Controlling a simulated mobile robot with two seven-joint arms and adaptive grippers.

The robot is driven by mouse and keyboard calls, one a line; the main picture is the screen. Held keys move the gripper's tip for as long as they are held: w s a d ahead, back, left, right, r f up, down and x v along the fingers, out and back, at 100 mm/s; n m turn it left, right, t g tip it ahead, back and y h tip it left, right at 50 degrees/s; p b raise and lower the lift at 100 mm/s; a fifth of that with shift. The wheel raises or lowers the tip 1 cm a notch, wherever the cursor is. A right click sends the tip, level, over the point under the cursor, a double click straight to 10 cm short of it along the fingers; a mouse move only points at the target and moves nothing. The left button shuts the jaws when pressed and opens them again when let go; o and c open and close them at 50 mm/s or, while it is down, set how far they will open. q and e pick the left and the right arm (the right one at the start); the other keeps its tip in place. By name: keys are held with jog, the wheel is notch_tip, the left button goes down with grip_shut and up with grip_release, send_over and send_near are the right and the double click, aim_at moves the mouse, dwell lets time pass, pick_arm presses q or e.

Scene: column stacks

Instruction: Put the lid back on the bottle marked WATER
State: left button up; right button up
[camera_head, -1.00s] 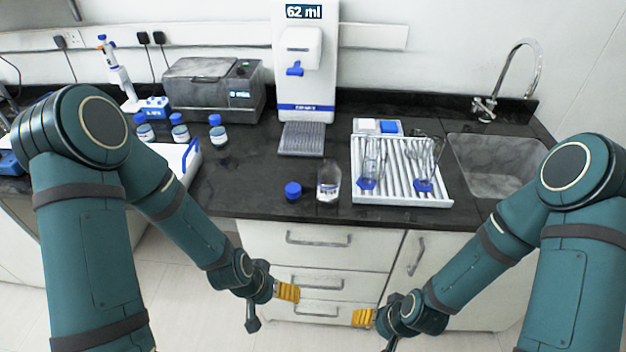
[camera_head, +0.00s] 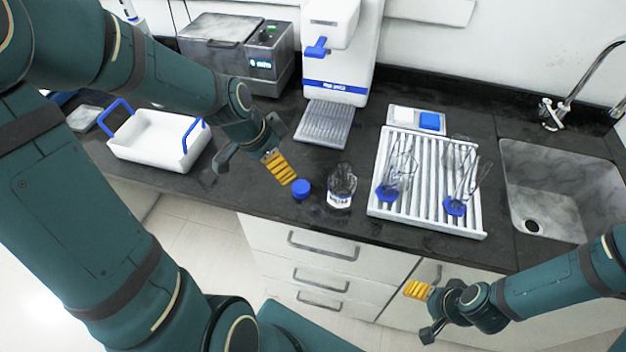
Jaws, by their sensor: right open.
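A blue lid (camera_head: 301,189) lies on the dark counter near its front edge. A clear bottle (camera_head: 341,190) with a white label stands upright just right of the lid, with no lid on it. The label's print is too small to read. My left gripper (camera_head: 253,175) is open above the counter, its yellow-padded finger close to the lid's upper left. I cannot tell whether it touches the lid. My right gripper (camera_head: 421,312) is open and empty in front of the drawers, below the counter edge.
A white ribbed rack (camera_head: 428,220) with glassware on blue bases stands right of the bottle. A sink (camera_head: 550,190) is farther right. A white dispenser (camera_head: 340,55) with a grey grate (camera_head: 325,124) stands behind. A white tray (camera_head: 150,143) with blue handles sits at the left.

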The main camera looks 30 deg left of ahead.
pick_arm(q)
jog(key=shift+s, duration=0.15)
jog(key=b, duration=0.1)
send_near(301, 187)
jog(key=x, duration=0.5)
jog(key=shift+a, duration=0.15)
jog(key=shift+b+x, duration=0.45)
jog(key=shift+x, duration=2.2)
jog(key=shift+r, duration=0.1)
jog(key=c, duration=0.9)
